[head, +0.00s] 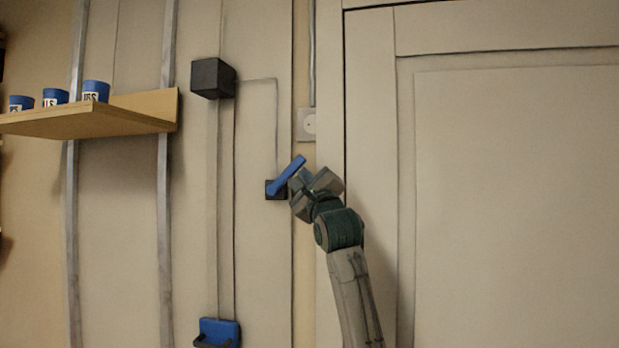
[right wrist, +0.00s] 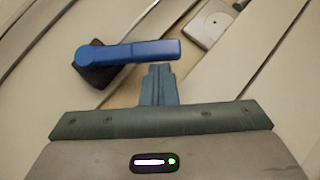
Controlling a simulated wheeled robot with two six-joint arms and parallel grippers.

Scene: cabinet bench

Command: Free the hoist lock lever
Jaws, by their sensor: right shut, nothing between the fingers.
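The hoist lock lever is a blue bar (head: 287,175) on a small black base (head: 271,190) on the wall panel. In the head view it is tilted, rising from the base to the upper right. My right gripper (head: 296,182) is beside the lever's right side, with its arm coming up from below. In the right wrist view the blue lever (right wrist: 140,52) lies across just beyond the fingertips (right wrist: 160,70). The fingers are shut together and empty. I cannot tell whether they touch the lever. My left gripper is not in view.
A black box (head: 213,78) sits on a vertical rail above, and a blue handled block (head: 218,332) is at its bottom. A wall socket (head: 307,124) is above the lever. A wooden shelf (head: 90,118) with blue cups is at left. A large panelled door (head: 510,200) fills the right.

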